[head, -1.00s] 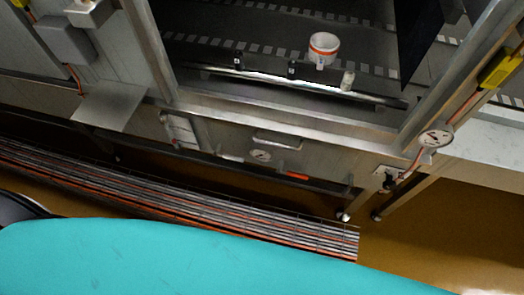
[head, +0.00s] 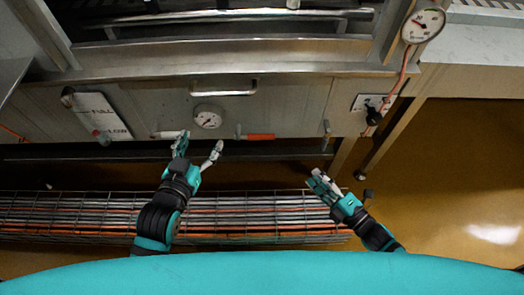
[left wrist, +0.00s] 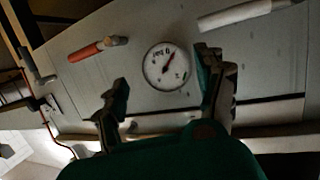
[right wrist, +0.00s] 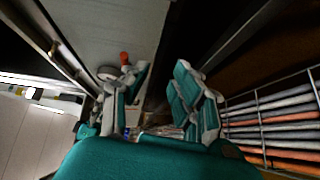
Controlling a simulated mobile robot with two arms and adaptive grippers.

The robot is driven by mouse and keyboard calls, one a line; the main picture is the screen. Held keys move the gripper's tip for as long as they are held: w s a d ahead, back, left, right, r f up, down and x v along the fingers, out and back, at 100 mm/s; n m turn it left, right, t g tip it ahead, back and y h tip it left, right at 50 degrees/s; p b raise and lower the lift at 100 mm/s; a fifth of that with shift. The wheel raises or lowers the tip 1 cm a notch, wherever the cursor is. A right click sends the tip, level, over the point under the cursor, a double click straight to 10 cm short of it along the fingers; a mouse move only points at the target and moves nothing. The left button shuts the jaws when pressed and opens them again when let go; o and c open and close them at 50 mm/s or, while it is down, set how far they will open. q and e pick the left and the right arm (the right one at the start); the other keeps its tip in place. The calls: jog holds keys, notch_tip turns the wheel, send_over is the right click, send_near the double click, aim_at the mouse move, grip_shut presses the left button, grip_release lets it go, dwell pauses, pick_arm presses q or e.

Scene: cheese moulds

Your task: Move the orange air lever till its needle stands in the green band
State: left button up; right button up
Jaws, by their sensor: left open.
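The orange lever (head: 258,137) lies sideways on the lower edge of the steel panel; it also shows in the left wrist view (left wrist: 86,52). A round white gauge (head: 207,117) sits on the panel to its upper left, and also in the left wrist view (left wrist: 166,66). My right gripper (head: 320,180) is open and empty, low and right of the lever.
A white handle (head: 166,134) lies close left of my left gripper. A steel bar handle (head: 224,92) is above the gauge. A FULL/LOW plate (head: 97,115) is at left. A second gauge (head: 423,25) stands upper right. A cable tray (head: 90,215) runs below the panel.

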jog(key=s+a+r+n+y+b, duration=0.2)
jog(key=a+r+n+y, duration=0.1)
jog(key=r+n, duration=0.1)
jog(key=b, duration=0.1)
send_near(262, 135)
jog(key=w, duration=0.1)
jog(key=x, duration=0.2)
jog(key=b+x, duration=0.1)
jog(key=x, duration=0.2)
jog(key=f+x, duration=0.1)
jog(key=x, duration=0.2)
jog(key=shift+s+a, duration=0.2)
pick_arm(q)
jog(key=s+r+t+h, duration=0.3)
jog(key=r+t, duration=0.6)
jog(key=r, duration=1)
jog(key=shift+s+d+t, duration=0.35)
jog(key=shift+s+t, duration=0.05)
jog(key=shift+s, duration=0.3)
pick_arm(e)
jog(key=shift+w+a+r, duration=0.2)
jog(key=shift+w+a, duration=0.25)
jog(key=shift+a, duration=0.05)
jog(key=shift+c, duration=0.4)
grip_shut()
